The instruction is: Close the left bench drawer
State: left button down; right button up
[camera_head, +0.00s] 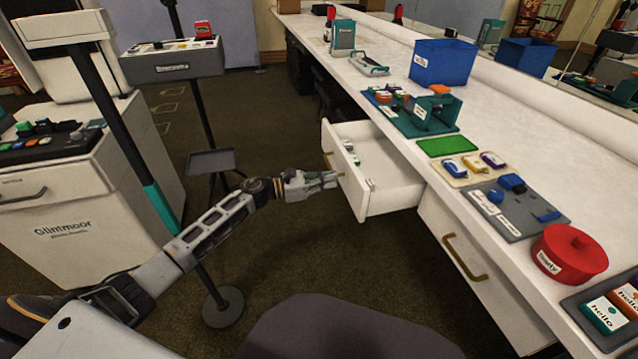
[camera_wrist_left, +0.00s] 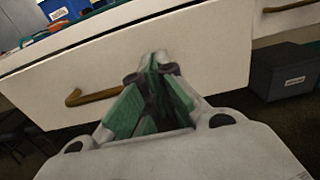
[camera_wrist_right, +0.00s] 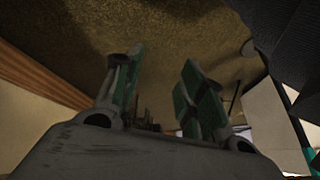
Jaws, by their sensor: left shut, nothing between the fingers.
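The left bench drawer (camera_head: 395,190) is white and stands pulled out from under the bench, with a few small things inside. Its front (camera_wrist_left: 195,60) and brass handle (camera_wrist_left: 93,96) show in the left wrist view. My left gripper (camera_head: 334,179) is shut and empty, with its fingertips (camera_wrist_left: 156,58) at the drawer front beside the handle; I cannot tell if they touch it. My right gripper (camera_wrist_right: 163,58) is open and empty in the right wrist view, with carpet beyond it; it is not in the head view.
A second drawer with a brass handle (camera_head: 464,258) is shut at the right. The bench top (camera_head: 520,130) holds a blue bin (camera_head: 443,63), a green stand (camera_head: 430,118) and a red round tin (camera_head: 569,253). A white cabinet (camera_head: 75,215) and a stand (camera_head: 222,307) are at the left.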

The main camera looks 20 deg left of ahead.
aim_at(347, 176)
pick_arm(q)
jog(key=shift+x, duration=0.85)
jog(key=shift+w+d+b, duration=0.3)
jog(key=shift+w+d, duration=0.1)
jog(key=shift+d, duration=0.15)
pick_arm(e)
jog(key=shift+s+a+f, duration=0.1)
jog(key=shift+s+f, duration=0.05)
jog(key=shift+f, duration=0.35)
jog(key=shift+s+a+f, duration=0.1)
jog(key=shift+s+f, duration=0.05)
jog(key=shift+f, duration=0.35)
pick_arm(q)
jog(key=shift+w+d, duration=0.1)
jog(key=shift+d, duration=0.05)
pick_arm(e)
jog(key=shift+w+r, duration=0.2)
jog(key=shift+w, duration=0.15)
